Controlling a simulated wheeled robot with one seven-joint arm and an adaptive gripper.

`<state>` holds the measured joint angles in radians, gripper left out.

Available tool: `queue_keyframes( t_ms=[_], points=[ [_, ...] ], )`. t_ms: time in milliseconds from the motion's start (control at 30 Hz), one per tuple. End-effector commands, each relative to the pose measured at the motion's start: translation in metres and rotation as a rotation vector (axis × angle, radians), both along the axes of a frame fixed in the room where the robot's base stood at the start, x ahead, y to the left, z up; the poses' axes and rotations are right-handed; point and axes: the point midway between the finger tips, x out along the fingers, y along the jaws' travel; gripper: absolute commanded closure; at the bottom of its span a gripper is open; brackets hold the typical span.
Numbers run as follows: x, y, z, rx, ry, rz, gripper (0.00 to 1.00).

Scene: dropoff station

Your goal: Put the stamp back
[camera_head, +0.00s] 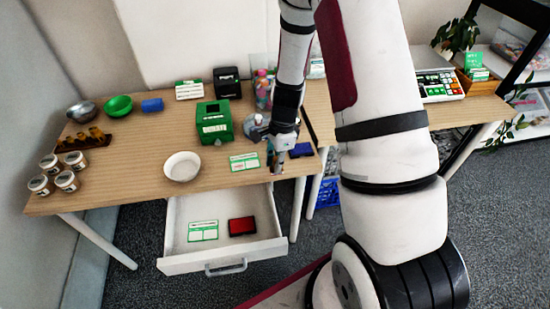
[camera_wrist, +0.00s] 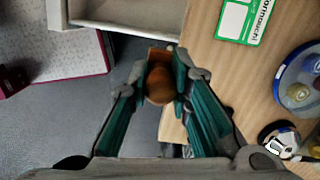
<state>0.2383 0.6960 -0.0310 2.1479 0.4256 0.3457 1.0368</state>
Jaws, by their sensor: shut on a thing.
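My gripper (camera_wrist: 160,78) is shut on a stamp with a round brown wooden handle (camera_wrist: 159,86). In the wrist view the teal fingers grip it from both sides, and its underside is hidden. In the head view my gripper (camera_head: 277,164) is at the table's front edge, to the right of and above the open drawer. The white drawer (camera_head: 170,265) is pulled out under the table. Inside it lie a green-and-white card (camera_head: 203,231) on the left and a red pad with a dark rim (camera_head: 242,226) on the right. A drawer corner shows in the wrist view (camera_wrist: 125,28).
On the wooden table (camera_head: 135,180) stand a white bowl (camera_head: 182,166), a green box (camera_head: 214,122), a green-and-white card (camera_head: 244,162) and a dark blue pad (camera_head: 301,150). Several jars stand at the left. Room above the drawer is free.

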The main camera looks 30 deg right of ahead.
Motion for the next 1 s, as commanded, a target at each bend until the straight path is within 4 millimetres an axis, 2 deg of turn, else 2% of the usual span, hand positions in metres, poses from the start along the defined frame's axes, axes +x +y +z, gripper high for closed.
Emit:
queue_keyframes(
  t_ms=[33,100,200,367,467,900,1000],
  points=[
    [-0.018,-0.007,0.001,0.002,0.002,-0.006,0.99],
    [-0.036,-0.013,0.000,0.001,0.001,-0.001,0.99],
    [-0.055,-0.018,0.001,0.000,-0.002,0.007,0.99],
    [-0.067,-0.022,0.000,-0.002,-0.005,0.015,0.99],
    [-0.056,-0.024,-0.001,-0.003,-0.007,0.018,0.99],
    [0.047,-0.042,-0.012,-0.003,-0.007,0.017,0.99],
    [0.064,-0.045,-0.013,-0.003,-0.007,0.016,0.99]
  ],
)
